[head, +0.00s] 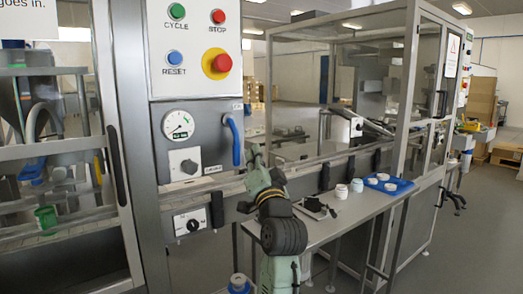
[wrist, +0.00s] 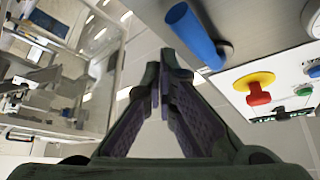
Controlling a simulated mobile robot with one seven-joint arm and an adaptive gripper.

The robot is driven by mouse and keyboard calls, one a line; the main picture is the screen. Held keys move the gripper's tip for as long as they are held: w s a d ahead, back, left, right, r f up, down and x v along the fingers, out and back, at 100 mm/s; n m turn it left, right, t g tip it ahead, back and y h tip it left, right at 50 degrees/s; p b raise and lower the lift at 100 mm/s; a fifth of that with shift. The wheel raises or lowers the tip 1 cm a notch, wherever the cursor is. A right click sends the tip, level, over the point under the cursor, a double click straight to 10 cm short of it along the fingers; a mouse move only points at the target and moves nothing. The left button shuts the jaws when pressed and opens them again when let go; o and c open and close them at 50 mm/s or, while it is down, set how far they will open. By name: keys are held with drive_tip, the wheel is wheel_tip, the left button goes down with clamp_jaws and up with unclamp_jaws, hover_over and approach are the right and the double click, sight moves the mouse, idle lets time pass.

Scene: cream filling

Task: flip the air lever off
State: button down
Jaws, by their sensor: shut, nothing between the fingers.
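The air lever is a blue handle (head: 235,142) on the right side of the grey control panel. In the head view it hangs downward, with its bent upper end at the panel. In the wrist view the blue handle (wrist: 192,35) is just beyond and to the right of my fingertips. My gripper (head: 256,152) is to the right of the lever's lower part in the head view. In the wrist view my gripper (wrist: 165,62) has its fingertips together with nothing between them. A small gap seems to show between fingertips and handle; contact cannot be told for certain.
A pressure gauge (head: 178,125) and a rotary knob (head: 189,166) are left of the lever. Buttons and a red emergency stop (head: 216,63) are above. A table (head: 345,215) with jars and a blue tray (head: 404,188) stands to the right.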

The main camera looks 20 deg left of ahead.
drive_tip(key=shift+s+a+f, duration=0.3)
drive_tip(key=shift+s+a, duration=0.1)
drive_tip(key=shift+s, duration=0.15)
drive_tip(key=shift+s+a, duration=0.1)
drive_tip(key=shift+a, duration=0.05)
idle(0.4)
